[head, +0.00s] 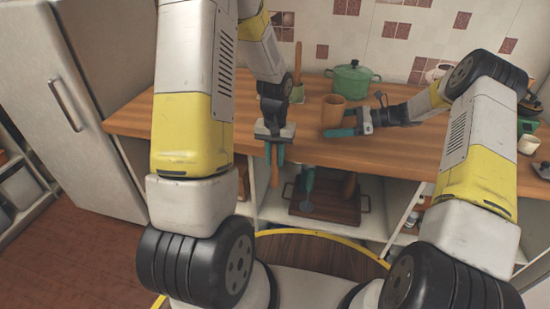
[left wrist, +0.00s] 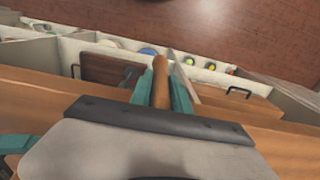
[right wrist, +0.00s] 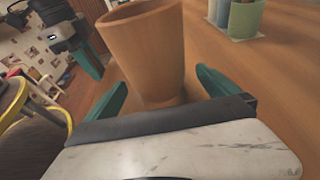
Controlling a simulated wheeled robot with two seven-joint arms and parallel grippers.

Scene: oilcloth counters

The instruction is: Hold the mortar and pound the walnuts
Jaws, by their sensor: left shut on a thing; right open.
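The mortar (head: 333,112), a plain brown wooden cup, stands upright on the wooden counter. It also shows large in the right wrist view (right wrist: 148,50). My right gripper (head: 352,118) is open at the mortar, with one teal finger on each side of it; I cannot tell whether they touch it. My left gripper (head: 275,158) is shut on the wooden pestle (left wrist: 160,82) and points down in front of the counter's front edge, left of the mortar. No walnuts are visible; the inside of the mortar is hidden.
A green lidded pot (head: 352,80) stands behind the mortar. A white cup (head: 528,144) is at the far right. Below the counter is a shelf with a wooden tray (head: 325,210). The counter left of my left arm is clear.

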